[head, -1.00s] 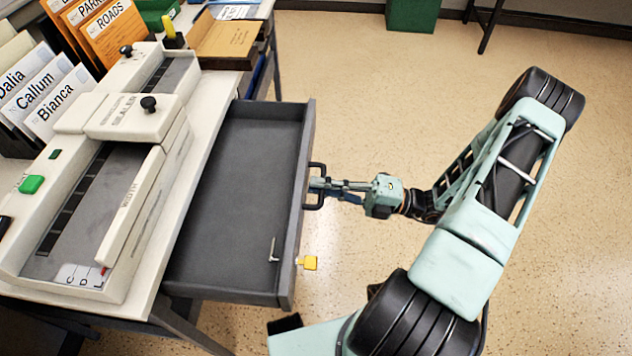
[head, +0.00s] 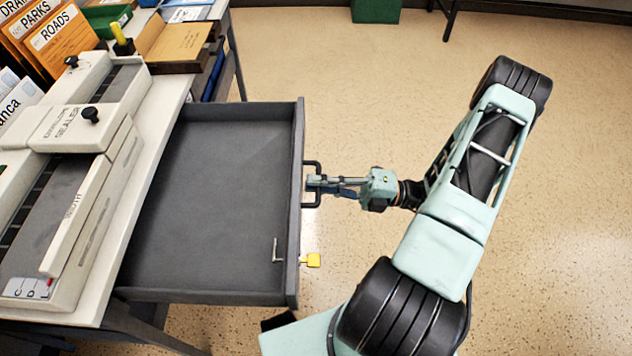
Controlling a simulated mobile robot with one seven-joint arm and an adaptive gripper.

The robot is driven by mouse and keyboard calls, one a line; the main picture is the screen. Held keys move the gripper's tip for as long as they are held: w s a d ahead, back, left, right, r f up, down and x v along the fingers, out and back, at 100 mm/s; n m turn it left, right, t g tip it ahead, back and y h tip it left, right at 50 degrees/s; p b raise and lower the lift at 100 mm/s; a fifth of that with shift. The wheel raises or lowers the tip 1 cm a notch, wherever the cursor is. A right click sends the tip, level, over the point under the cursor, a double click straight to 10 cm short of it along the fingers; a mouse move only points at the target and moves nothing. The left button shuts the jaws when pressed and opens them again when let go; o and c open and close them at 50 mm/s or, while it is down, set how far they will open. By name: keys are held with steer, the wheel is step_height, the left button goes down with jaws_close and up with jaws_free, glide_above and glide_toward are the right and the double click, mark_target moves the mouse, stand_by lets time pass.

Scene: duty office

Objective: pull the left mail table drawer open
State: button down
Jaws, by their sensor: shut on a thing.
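The grey mail table drawer (head: 205,200) stands well out from under the white table top (head: 165,150), and its inside looks bare apart from a small metal piece near the front. Its black bar handle (head: 312,165) is on the front face. My gripper (head: 318,184) is shut on this handle, in front of the drawer. A key with a yellow head (head: 313,260) sits in the drawer front, nearer than the handle. The fingertips are small in the head view.
An envelope sealer (head: 75,150) stands on the table top, with orange folders (head: 55,38) behind it. A brown tray (head: 180,45) sits at the far end. A green bin (head: 376,10) stands far back.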

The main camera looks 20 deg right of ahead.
stand_by(0.3)
steer(key=c, duration=2)
jaws_free()
steer(key=shift+d, duration=0.1)
steer(key=v, duration=1.2)
